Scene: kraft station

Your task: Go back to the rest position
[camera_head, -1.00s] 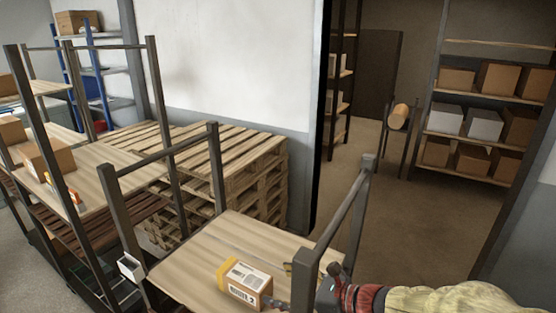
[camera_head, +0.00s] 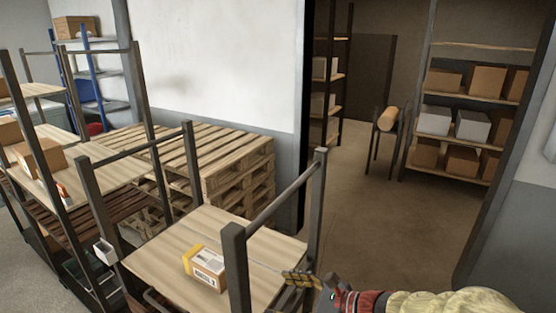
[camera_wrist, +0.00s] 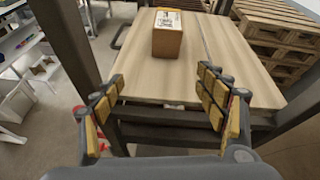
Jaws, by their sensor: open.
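My gripper (camera_head: 303,278) is at the lower right of the head view, beside the near post of a small wooden-topped cart. In the wrist view my gripper (camera_wrist: 162,100) is open, with two yellow-padded fingers spread wide and nothing between them. A cardboard box with a yellow end and a white label (camera_head: 205,267) rests on the cart top (camera_head: 190,225). The box (camera_wrist: 167,38) stands beyond the fingertips in the wrist view, apart from them.
The cart's dark metal frame (camera_head: 237,272) rises close to my gripper. Stacked pallets (camera_head: 235,170) stand behind the cart. A shelf rack with boxes (camera_head: 40,160) is at the left. A doorway shows open floor (camera_head: 370,215) and shelves of boxes (camera_head: 470,120).

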